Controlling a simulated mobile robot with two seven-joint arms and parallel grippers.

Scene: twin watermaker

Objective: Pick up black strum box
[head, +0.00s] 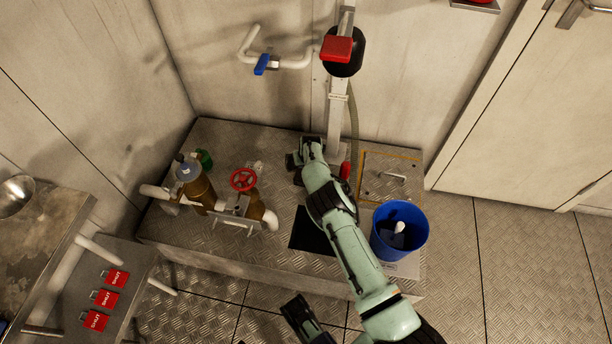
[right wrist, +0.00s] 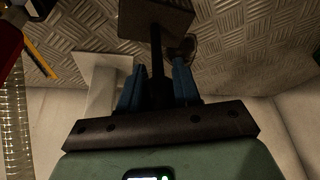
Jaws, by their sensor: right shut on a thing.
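In the right wrist view, a black strum box (right wrist: 155,18) with a thin black stem shows ahead of my right gripper (right wrist: 158,85). The gripper's two blue fingers are shut on the stem, and the box stands out beyond the fingertips over diamond-plate metal. In the head view, my right arm reaches up to the back of the plated platform. The dark shape at its end (head: 293,162) is small and partly hidden by the arm, so box and gripper are hard to separate. A dark gripper-like part, seemingly my left gripper (head: 303,318), shows at the bottom; its fingers are unclear.
A blue bucket (head: 386,246) holding a white object stands right of my arm. A black mat (head: 308,234) lies left of it. A red handwheel (head: 243,179), brown housings (head: 199,192) and a pump post (head: 337,120) stand nearby. A handled hatch (head: 385,168) is at right.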

